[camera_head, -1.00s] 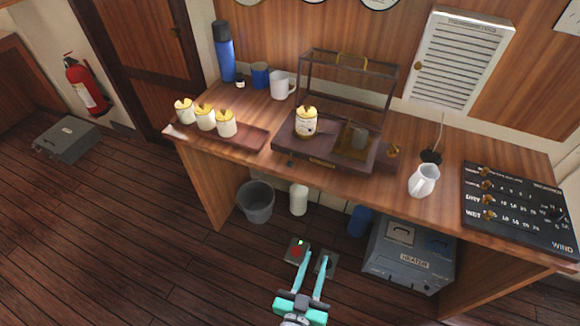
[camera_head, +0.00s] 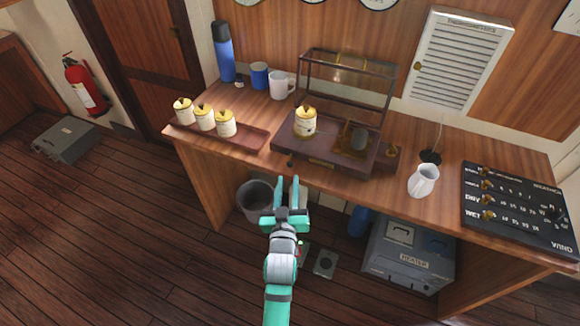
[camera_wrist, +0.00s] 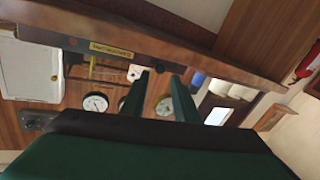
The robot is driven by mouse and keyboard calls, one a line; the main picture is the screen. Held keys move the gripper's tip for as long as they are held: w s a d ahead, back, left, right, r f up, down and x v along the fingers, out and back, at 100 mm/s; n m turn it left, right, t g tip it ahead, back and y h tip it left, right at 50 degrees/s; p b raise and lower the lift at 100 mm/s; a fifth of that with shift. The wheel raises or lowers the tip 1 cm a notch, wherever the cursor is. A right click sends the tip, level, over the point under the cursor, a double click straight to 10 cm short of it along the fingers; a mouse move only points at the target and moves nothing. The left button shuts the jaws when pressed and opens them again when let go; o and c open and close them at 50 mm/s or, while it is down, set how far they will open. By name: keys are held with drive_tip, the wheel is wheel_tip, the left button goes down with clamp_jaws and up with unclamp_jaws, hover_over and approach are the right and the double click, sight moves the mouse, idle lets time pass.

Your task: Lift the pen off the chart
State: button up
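The recording instrument (camera_head: 322,163) stands on the desk, with a dark base and a framed clear cover (camera_head: 348,75) that looks tilted back. A cream drum with a brass top (camera_head: 305,122) stands on its left side, probably bearing the chart. I cannot make out the pen at this size. My gripper (camera_head: 288,190) is open and empty, below and in front of the desk's front edge, apart from the instrument. In the wrist view my open fingers (camera_wrist: 159,95) point toward the instrument's labelled front (camera_wrist: 111,50).
The desk's front edge lies between my gripper and the instrument.

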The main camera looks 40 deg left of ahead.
sight(290, 167)
drive_tip(key=x, duration=0.7)
drive_tip(key=shift+w, duration=0.1)
drive_tip(key=shift+c, duration=0.4)
clamp_jaws()
